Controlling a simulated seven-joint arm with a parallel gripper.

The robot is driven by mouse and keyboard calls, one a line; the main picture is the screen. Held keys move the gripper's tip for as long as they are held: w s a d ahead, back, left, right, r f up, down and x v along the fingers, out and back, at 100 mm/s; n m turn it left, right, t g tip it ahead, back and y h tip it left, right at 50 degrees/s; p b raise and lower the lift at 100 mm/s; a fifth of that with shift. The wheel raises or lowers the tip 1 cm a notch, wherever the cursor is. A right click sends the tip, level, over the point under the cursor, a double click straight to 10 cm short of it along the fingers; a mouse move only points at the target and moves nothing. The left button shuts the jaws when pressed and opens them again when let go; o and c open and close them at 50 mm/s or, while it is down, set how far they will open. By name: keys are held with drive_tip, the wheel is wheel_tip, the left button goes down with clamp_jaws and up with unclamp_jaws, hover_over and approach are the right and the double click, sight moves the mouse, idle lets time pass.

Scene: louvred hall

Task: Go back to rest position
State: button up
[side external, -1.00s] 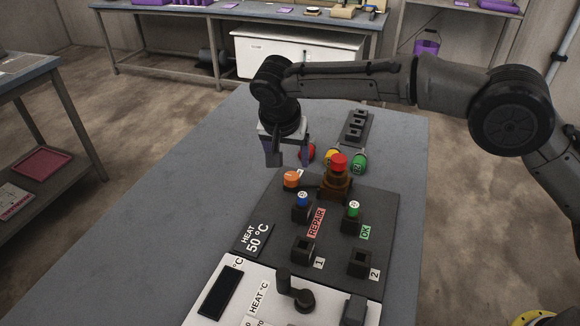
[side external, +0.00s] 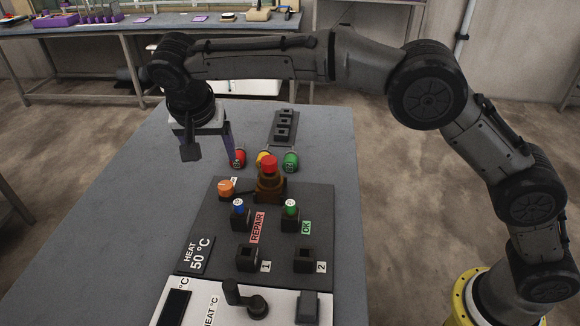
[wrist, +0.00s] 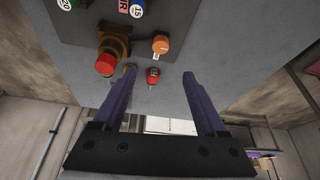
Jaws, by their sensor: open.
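My gripper (side external: 211,157) is open and empty in the side external view, above the grey table (side external: 120,200) at the left of the dark panel. In the wrist view my gripper (wrist: 165,80) shows two purple fingers spread wide with nothing gripped. Between the fingers' directions, a red piece (wrist: 153,73) lies on the table, apart from them. The same red piece (side external: 239,158) shows just right of a fingertip in the side view, with a yellow piece (side external: 263,157) and a green piece (side external: 291,160) beside it.
A dark panel (side external: 320,220) carries a brown holder with a red top (side external: 269,165), an orange piece (side external: 226,188), blue-topped (side external: 238,207) and green-topped (side external: 290,208) pieces, and sockets. A black three-slot rack (side external: 285,127) stands behind. The table's left side is clear.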

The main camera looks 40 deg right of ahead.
drive_tip(key=s+d+r+m+t, duration=0.1)
drive_tip(key=d+r+m, duration=0.1)
drive_tip(key=d+r, duration=1)
drive_tip(key=s+d+r, duration=0.6)
drive_tip(key=s+d, duration=0.6)
drive_tip(key=s+d+f+n+t+y, duration=0.1)
drive_tip(key=s+d+f, duration=0.2)
drive_tip(key=s, duration=0.4)
drive_tip(key=s+d+f+n, duration=0.1)
drive_tip(key=s+d+f, duration=0.1)
drive_tip(key=s, duration=0.5)
drive_tip(key=s+a+f+n+y, duration=0.1)
drive_tip(key=s+f+n, duration=0.5)
drive_tip(key=f, duration=0.5)
drive_tip(key=shift+s+n+y, duration=0.3)
drive_tip(key=shift+s+n, duration=0.1)
drive_tip(key=shift+s, duration=0.35)
